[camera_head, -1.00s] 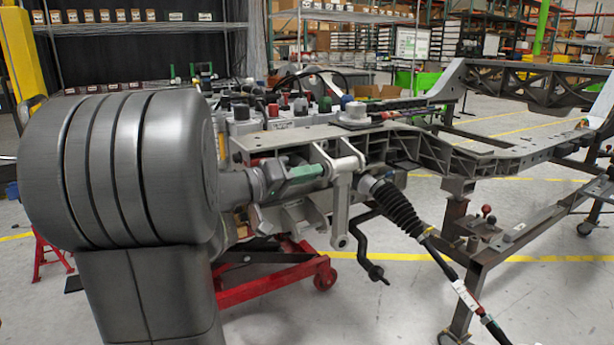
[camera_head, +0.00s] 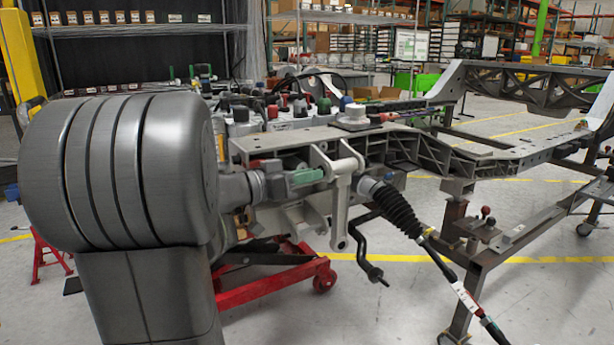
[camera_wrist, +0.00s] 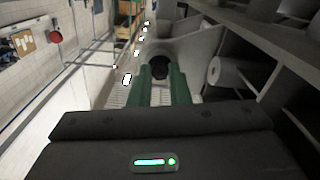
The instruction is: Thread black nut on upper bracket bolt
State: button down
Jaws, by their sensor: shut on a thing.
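My gripper (camera_head: 322,174) has green fingers and reaches right from my wrist toward a light grey bracket (camera_head: 341,205) on the side of the chassis. In the wrist view the fingers (camera_wrist: 160,80) are shut on a small black nut (camera_wrist: 159,67). The nut is in front of a rounded grey part of the bracket (camera_wrist: 182,46). The bolt cannot be made out, and I cannot tell whether the nut touches it. In the head view the nut is hidden at the fingertips.
The chassis frame (camera_head: 440,150) extends right on a stand. A black ribbed boot with a rod (camera_head: 397,210) slopes down right of the bracket. A grey cylinder (camera_wrist: 228,73) is close right of the fingers in the wrist view. A red floor jack (camera_head: 275,285) stands below.

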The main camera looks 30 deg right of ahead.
jog(key=shift+r, duration=0.1)
jog(key=m, duration=0.6)
jog(key=shift+m, duration=0.4)
jog(key=m, duration=0.3)
jog(key=shift+d+m, duration=0.15)
jog(key=shift+m, duration=0.15)
jog(key=shift+s, duration=0.1)
